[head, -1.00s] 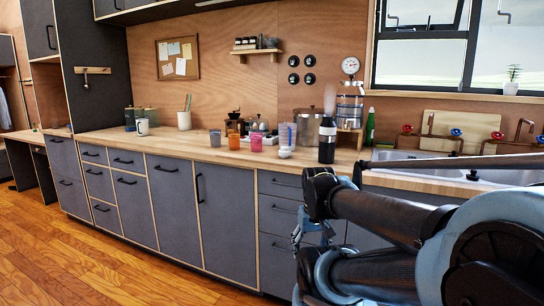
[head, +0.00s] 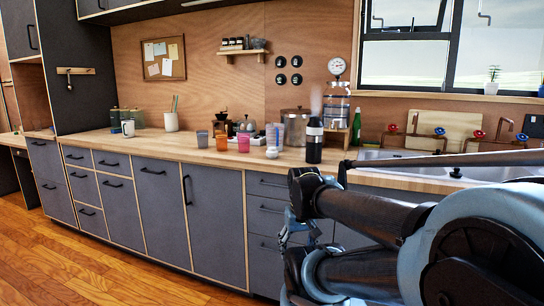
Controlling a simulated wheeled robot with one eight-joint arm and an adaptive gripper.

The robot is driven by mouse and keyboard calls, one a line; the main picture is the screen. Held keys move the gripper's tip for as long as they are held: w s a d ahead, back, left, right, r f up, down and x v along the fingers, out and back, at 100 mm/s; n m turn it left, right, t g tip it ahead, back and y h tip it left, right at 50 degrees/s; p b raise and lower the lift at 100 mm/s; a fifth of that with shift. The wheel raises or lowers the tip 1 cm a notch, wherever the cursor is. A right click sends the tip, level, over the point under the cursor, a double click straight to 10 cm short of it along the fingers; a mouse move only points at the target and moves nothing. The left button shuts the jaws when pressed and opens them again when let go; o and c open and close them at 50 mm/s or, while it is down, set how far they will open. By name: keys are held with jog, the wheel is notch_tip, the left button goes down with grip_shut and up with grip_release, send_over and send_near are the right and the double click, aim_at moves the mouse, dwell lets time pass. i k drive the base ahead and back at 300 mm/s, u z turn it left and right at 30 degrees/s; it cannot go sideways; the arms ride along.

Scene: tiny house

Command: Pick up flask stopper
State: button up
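A dark flask (head: 314,142) with a pale band stands upright near the front of the wooden counter, left of the sink. A small whitish rounded object (head: 272,152) lies on the counter just left of it. It may be the flask stopper, but it is too small to be sure. My gripper (head: 284,242) hangs below counter height in front of the drawers, below and apart from both things. It is small, dark and partly hidden by my arm, so its finger opening is unclear.
Coloured cups (head: 222,142), a clear measuring jug (head: 273,135) and a metal canister (head: 295,127) stand close by. The sink (head: 385,154) is to the right. The counter (head: 185,147) has free room left of the cups. Floor (head: 110,268) is clear at left.

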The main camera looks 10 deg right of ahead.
aim_at(272, 152)
jog(key=z, duration=0.55)
jog(key=k, duration=1.3)
jog(key=z, duration=0.5)
jog(key=i, duration=0.65)
jog(key=u, duration=0.4)
jog(key=i, duration=1.05)
jog(key=u, duration=0.3)
